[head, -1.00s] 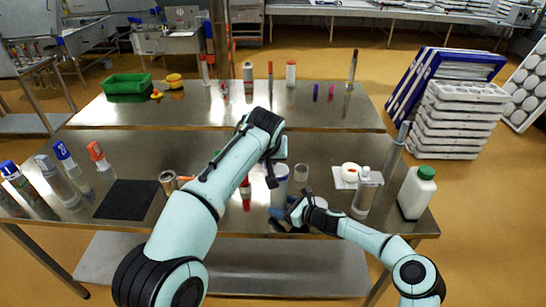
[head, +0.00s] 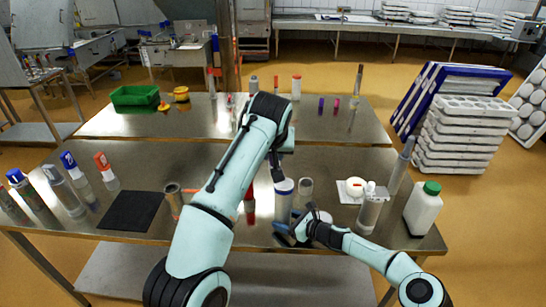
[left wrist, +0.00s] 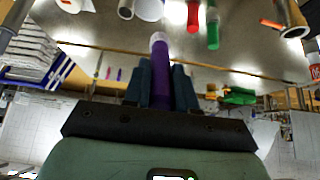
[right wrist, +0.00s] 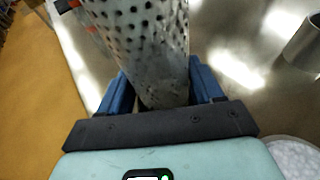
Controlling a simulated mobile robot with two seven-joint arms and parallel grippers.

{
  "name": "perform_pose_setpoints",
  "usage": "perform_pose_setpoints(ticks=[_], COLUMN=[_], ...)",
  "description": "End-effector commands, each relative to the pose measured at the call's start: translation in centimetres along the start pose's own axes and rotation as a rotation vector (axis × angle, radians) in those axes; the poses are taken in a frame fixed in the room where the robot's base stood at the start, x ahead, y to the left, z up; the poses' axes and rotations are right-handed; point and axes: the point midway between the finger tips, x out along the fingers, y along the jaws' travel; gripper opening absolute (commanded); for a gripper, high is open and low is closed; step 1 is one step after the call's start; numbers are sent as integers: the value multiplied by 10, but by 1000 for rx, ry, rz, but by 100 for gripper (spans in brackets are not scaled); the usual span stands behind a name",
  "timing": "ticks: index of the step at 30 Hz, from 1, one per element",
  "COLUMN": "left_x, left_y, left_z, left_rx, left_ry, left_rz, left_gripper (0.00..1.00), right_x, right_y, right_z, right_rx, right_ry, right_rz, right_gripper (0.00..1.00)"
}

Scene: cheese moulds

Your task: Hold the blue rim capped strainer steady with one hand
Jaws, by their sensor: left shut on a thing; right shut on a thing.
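The capped strainer (head: 284,203) stands upright near the table's front edge in the head view, its blue rim on top. In the right wrist view its white, hole-dotted wall (right wrist: 140,40) runs between the blue fingers. My right gripper (head: 287,234) is shut on it low down, from the front. My left gripper (left wrist: 161,85) is shut on a purple marker-like stick (left wrist: 161,75) with a pale tip. In the head view my left gripper (head: 277,170) is above and beside the strainer's top; the purple stick is not clear there.
A clear cup (head: 305,187) stands just right of the strainer. Further right are a white tray (head: 345,195), clear bottle (head: 369,212) and green-capped jug (head: 423,212). A black mat (head: 130,211) and several capped bottles are left. A red item stands close left of the strainer.

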Motion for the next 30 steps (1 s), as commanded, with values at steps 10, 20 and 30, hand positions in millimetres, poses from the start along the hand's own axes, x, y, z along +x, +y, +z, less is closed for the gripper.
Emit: perform_pose_setpoints(ticks=[10,20,30], left_x=[0,0,0], left_y=[0,0,0], left_z=[0,0,0], left_rx=[0,0,0], left_ry=[1,1,1], left_rz=[0,0,0], left_gripper=[0,0,0], right_x=[0,0,-35], right_y=[0,0,-1], right_z=[1,1,0], right_rx=[0,0,0], right_ry=[-2,-1,1], right_rz=[0,0,-3], right_gripper=[48,95,95])
